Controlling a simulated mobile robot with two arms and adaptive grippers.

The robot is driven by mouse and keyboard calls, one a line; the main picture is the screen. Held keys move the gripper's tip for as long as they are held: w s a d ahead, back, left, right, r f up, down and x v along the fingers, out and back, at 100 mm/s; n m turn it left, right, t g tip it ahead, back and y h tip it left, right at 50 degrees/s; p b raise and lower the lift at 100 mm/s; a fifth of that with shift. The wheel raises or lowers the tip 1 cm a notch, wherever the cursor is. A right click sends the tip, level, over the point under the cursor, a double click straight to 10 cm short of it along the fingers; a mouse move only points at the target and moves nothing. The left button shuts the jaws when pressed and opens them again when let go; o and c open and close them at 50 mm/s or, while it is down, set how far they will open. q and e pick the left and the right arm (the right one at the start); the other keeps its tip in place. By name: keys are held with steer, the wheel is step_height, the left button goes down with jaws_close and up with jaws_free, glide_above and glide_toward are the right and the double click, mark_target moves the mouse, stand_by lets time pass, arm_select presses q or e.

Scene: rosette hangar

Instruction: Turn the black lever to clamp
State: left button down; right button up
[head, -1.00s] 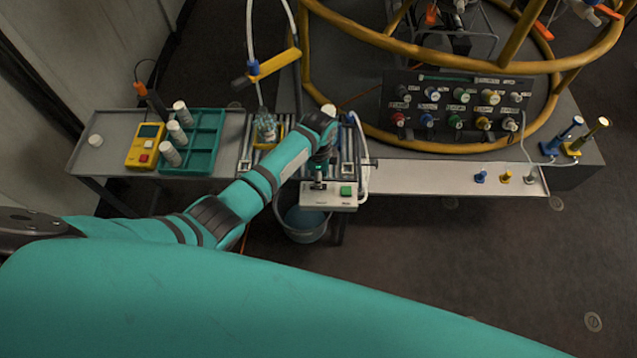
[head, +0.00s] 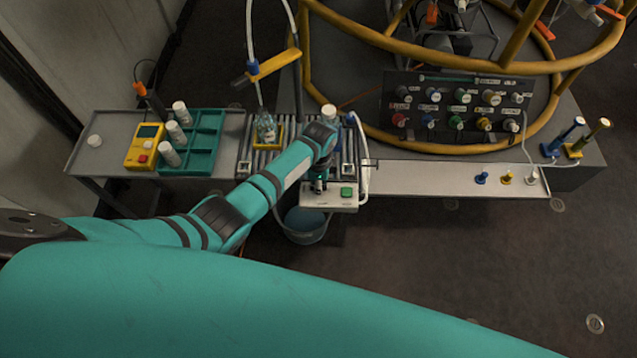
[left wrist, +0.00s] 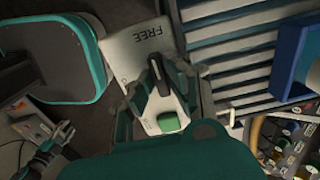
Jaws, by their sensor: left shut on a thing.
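The black lever (left wrist: 159,78) sits on a white panel (head: 318,203) at the front end of the roller bed. My left gripper (head: 319,187) is down over this panel. In the left wrist view my left gripper (left wrist: 158,92) is shut on the lever, with one finger on each side. The word FREE stands on the panel (left wrist: 150,40) beyond the lever's end. A green button (left wrist: 168,122) is on the other side of the lever, close to the fingers. A small teal and dark shape low left in the left wrist view seems to be my right gripper (left wrist: 58,142); its jaws are unclear.
Behind the gripper, a bottle (head: 266,128) stands on the roller bed under a yellow arm (head: 268,66). A bucket (head: 306,226) is below the panel. A white hose (head: 363,165) runs beside the panel's right. A teal rack (head: 203,150) stands at left.

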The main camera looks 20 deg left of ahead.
arm_select(q)
steer(key=n+p, duration=0.2)
steer(key=n, duration=0.1)
steer(key=shift+s+d+r+n, duration=0.1)
steer(key=shift+s+d+n, duration=0.1)
steer(key=shift+n, duration=0.1)
steer(key=n+p, duration=0.2)
steer(key=n, duration=0.2)
steer(key=shift+s+n, duration=0.15)
steer(key=shift+n, duration=0.15)
steer(key=n, duration=0.1)
steer(key=n+p, duration=0.1)
steer(key=n, duration=0.3)
steer(key=shift+d, duration=0.3)
steer(key=n, duration=0.4)
steer(key=shift+d+n+p, duration=0.2)
steer(key=shift+n+p, duration=0.1)
steer(key=shift+p, duration=0.05)
steer(key=c, duration=1.6)
jaws_free()
